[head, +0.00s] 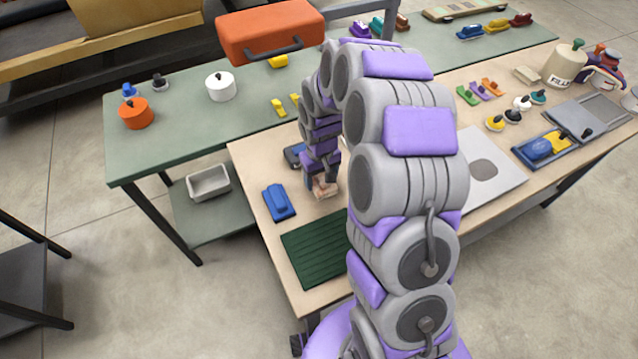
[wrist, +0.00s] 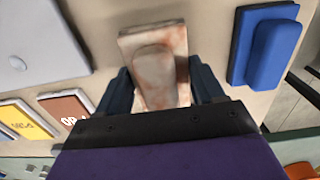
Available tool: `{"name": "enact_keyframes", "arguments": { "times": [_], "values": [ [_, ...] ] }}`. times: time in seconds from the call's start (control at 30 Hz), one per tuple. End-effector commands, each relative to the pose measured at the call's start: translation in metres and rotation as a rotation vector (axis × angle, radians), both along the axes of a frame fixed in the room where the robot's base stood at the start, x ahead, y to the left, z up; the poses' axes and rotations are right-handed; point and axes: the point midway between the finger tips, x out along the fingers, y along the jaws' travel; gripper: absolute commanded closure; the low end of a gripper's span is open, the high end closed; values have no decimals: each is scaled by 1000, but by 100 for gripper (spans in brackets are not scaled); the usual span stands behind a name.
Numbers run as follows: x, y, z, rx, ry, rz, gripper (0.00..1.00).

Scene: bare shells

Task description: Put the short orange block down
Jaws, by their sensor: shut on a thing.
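A short block, pale with orange-brown blotches (wrist: 155,50), is between the two dark fingers of my gripper (wrist: 162,88) in the wrist view. It has a raised, rounded middle part on a flat rectangular base. My gripper (head: 322,178) is shut on it. In the head view the block (head: 325,190) shows small and pale below the fingers, low over the wooden tabletop (head: 262,170). I cannot tell whether its base touches the table. No plain orange colour shows on it.
A blue block (head: 279,201) lies close by on the left, and also shows in the wrist view (wrist: 268,45). A dark green grooved mat (head: 318,252) lies at the near edge. A green table (head: 180,135) stands behind, with an orange toolbox (head: 268,30).

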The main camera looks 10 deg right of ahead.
Motion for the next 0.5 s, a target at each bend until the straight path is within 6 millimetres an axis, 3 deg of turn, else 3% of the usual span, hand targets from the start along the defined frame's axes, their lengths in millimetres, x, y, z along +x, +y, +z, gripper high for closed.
{"name": "enact_keyframes", "arguments": {
  "times": [0.13, 0.33, 0.5],
  "values": [
    [9, 5, -2, 1, -3, 0, 57],
    [6, 4, -34, 1, 2, -2, 57],
    [6, 4, -35, 1, -3, -1, 57]
  ]
}}
